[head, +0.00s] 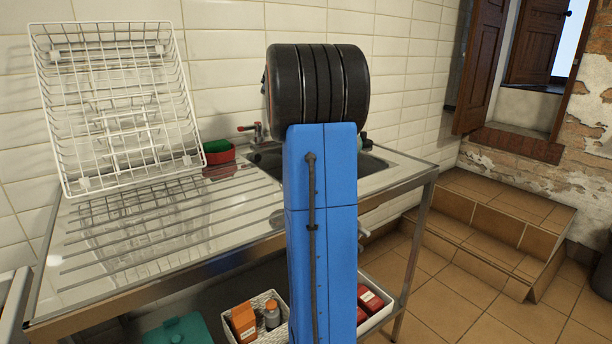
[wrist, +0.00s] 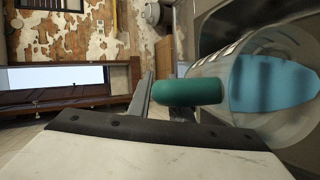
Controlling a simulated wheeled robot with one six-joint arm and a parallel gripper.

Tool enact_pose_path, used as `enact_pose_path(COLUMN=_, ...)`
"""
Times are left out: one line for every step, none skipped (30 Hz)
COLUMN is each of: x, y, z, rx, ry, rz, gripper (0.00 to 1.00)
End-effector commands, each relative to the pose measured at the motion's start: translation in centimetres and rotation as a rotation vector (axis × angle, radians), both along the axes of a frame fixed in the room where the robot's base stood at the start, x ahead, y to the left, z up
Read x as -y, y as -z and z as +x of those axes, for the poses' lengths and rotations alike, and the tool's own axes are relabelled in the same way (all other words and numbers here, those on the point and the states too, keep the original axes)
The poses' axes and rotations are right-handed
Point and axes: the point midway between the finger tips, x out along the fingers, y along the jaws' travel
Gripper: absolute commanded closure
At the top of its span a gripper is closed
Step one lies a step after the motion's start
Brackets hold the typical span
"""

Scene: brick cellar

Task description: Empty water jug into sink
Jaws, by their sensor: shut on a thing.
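The water jug (wrist: 205,72) is clear with a green handle (wrist: 190,92) and shows in the wrist view at right. Blue water (wrist: 270,82) is inside it. My gripper (wrist: 162,104) is shut on the green handle; one finger is partly hidden behind it. The sink (head: 265,160) is set in the metal counter in the head view, its middle hidden by my arm. My gripper and most or all of the jug are hidden behind my arm there. I cannot tell the jug's exact tilt, because the wrist view is rolled.
A white wire rack (head: 120,110) leans on the tiled wall over the drainboard (head: 150,235). A red tap (head: 250,128) and a red bowl (head: 220,155) with a green item stand by the sink. Boxes and a bottle sit below. Tiled steps (head: 480,225) are at right.

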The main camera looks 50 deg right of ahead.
Motion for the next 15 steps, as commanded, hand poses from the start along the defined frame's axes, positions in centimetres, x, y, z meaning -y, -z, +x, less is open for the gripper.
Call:
enact_pose_path(x=0.01, y=-0.09, z=-0.02, rx=0.000, ry=0.000, rz=-0.004, gripper=1.00)
enact_pose_path(x=0.01, y=-0.11, z=-0.03, rx=-0.001, ry=0.000, rz=-0.004, gripper=1.00)
enact_pose_path(x=0.02, y=-0.15, z=-0.03, rx=-0.001, ry=0.000, rz=-0.007, gripper=1.00)
enact_pose_path(x=0.03, y=-0.16, z=-0.04, rx=-0.002, ry=0.001, rz=-0.009, gripper=1.00)
enact_pose_path(x=0.04, y=-0.19, z=-0.05, rx=-0.002, ry=0.001, rz=-0.010, gripper=1.00)
enact_pose_path(x=0.05, y=-0.22, z=-0.06, rx=-0.003, ry=0.001, rz=-0.012, gripper=1.00)
enact_pose_path(x=0.05, y=-0.24, z=-0.06, rx=-0.003, ry=0.001, rz=-0.013, gripper=1.00)
enact_pose_path(x=0.06, y=-0.25, z=-0.07, rx=-0.003, ry=0.001, rz=-0.015, gripper=1.00)
enact_pose_path(x=0.07, y=-0.28, z=-0.08, rx=-0.004, ry=0.001, rz=-0.016, gripper=1.00)
enact_pose_path(x=0.07, y=-0.30, z=-0.08, rx=-0.005, ry=0.002, rz=-0.018, gripper=1.00)
enact_pose_path(x=0.08, y=-0.32, z=-0.09, rx=-0.005, ry=0.002, rz=-0.019, gripper=1.00)
enact_pose_path(x=0.08, y=-0.35, z=-0.10, rx=-0.005, ry=0.001, rz=-0.021, gripper=1.00)
enact_pose_path(x=0.09, y=-0.36, z=-0.09, rx=-0.006, ry=0.001, rz=-0.021, gripper=1.00)
enact_pose_path(x=0.10, y=-0.38, z=-0.10, rx=-0.006, ry=0.002, rz=-0.023, gripper=1.00)
enact_pose_path(x=0.10, y=-0.39, z=-0.11, rx=-0.006, ry=0.002, rz=-0.023, gripper=1.00)
